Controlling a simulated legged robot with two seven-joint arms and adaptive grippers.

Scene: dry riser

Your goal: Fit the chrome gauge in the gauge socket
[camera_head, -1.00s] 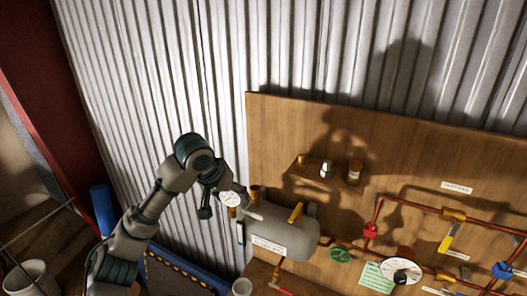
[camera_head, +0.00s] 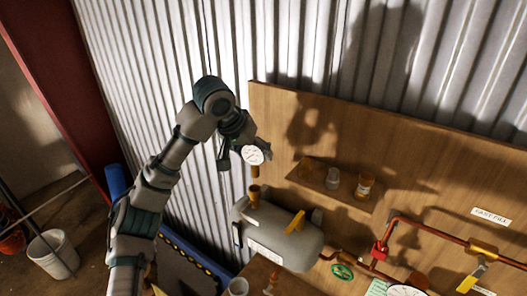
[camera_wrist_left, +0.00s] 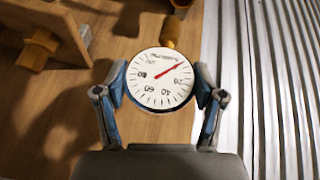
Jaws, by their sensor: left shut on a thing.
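The gauge (camera_head: 253,155) has a round white dial and a brass stem pointing down. My left gripper (camera_head: 245,150) is shut on it. In the left wrist view the gauge dial (camera_wrist_left: 160,78), with a red needle, sits between the two fingers of the gripper (camera_wrist_left: 160,88). The gauge socket (camera_head: 254,194) looks like the short brass fitting on top of the grey tank (camera_head: 285,238). The gauge appears above this fitting in the head view, with a small gap below its stem. My right gripper is not in view.
A wooden board (camera_head: 430,160) carries a small shelf (camera_head: 318,183) with several little jars, right of the gripper. Copper pipes (camera_head: 430,250) and a red valve (camera_head: 379,250) are at the right. A white bucket (camera_head: 52,254) stands at the lower left.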

